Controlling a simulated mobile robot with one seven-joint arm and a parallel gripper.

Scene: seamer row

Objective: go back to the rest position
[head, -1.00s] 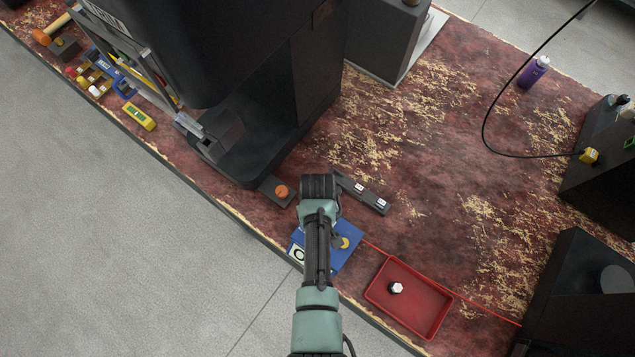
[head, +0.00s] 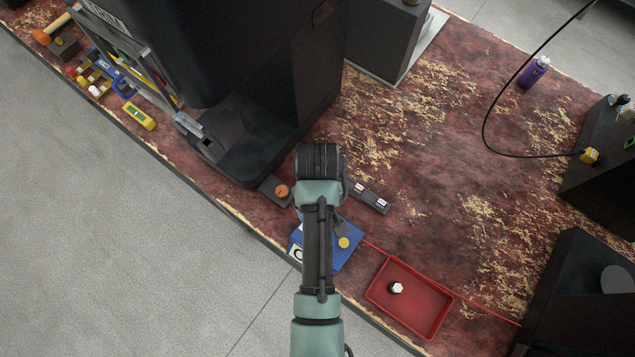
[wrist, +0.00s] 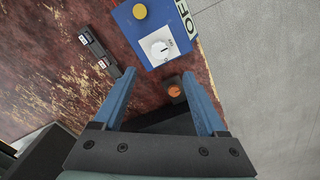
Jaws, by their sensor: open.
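My gripper (wrist: 165,95) shows in the wrist view with its two blue fingers spread apart and nothing between them except the view of the bench below. In the head view my arm reaches up from the bottom middle, and its dark end hides the fingers.
A tall black machine (head: 240,80) stands just left of my arm. A dark strip with two switches (head: 369,197) lies to the right. A red tray (head: 425,308) holds a white-topped piece. A purple bottle (head: 534,72) stands far right. The bench (head: 420,130) is bare in the middle.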

